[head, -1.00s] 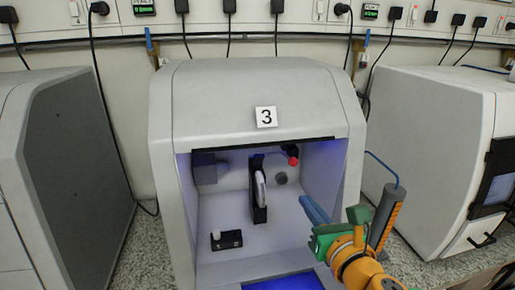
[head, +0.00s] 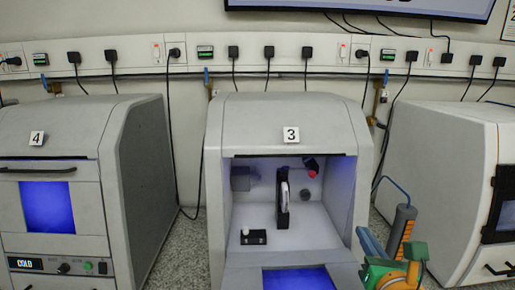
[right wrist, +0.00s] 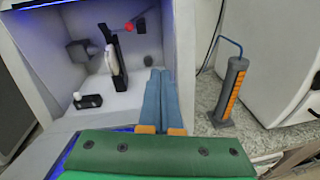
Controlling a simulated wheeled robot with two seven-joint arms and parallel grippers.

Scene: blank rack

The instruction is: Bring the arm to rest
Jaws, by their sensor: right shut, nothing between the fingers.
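My right gripper (head: 366,238) shows at the lower right of the head view, with blue fingers on a green and orange body. It is outside the open front of machine 3, by its right front edge. In the right wrist view its two blue fingers (right wrist: 160,78) lie side by side, shut and empty. My right arm's orange part shows only partly at the bottom edge. My left gripper is not in view.
Machine 3 (head: 283,118) stands open; inside are a white disc in a black holder (head: 283,205) and a small black block (head: 254,237). A grey and orange cylinder (head: 401,230) stands close to my right gripper. Machine 4 (head: 88,120) is at left, another white machine (head: 450,140) at right.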

